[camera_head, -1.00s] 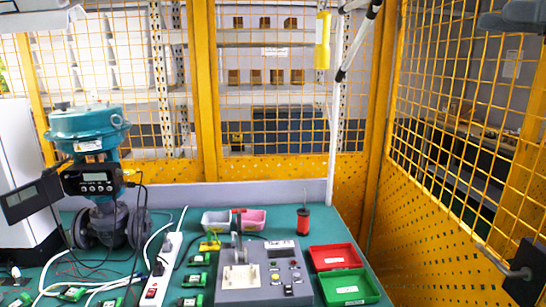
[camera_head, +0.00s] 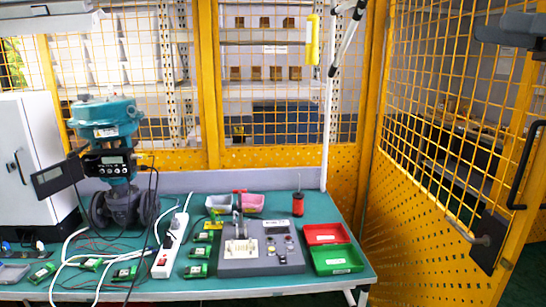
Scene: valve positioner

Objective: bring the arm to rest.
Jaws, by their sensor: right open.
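My right gripper (camera_head: 513,30) shows as a grey form at the upper right edge, cut off by the frame. It hangs in front of the yellow mesh, well away from the table and holds nothing that I can see. Its fingers are hard to make out. My left gripper is not clearly in view. The teal valve positioner (camera_head: 108,118) stands upright at the left of the green table (camera_head: 205,290), with no gripper near it.
A grey control box (camera_head: 258,265), red bin (camera_head: 326,233), green bin (camera_head: 338,260), power strip (camera_head: 170,248), red spool (camera_head: 298,206) and several green modules lie on the table. Yellow mesh fencing (camera_head: 435,235) closes the right side. A white cabinet (camera_head: 28,150) stands at left.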

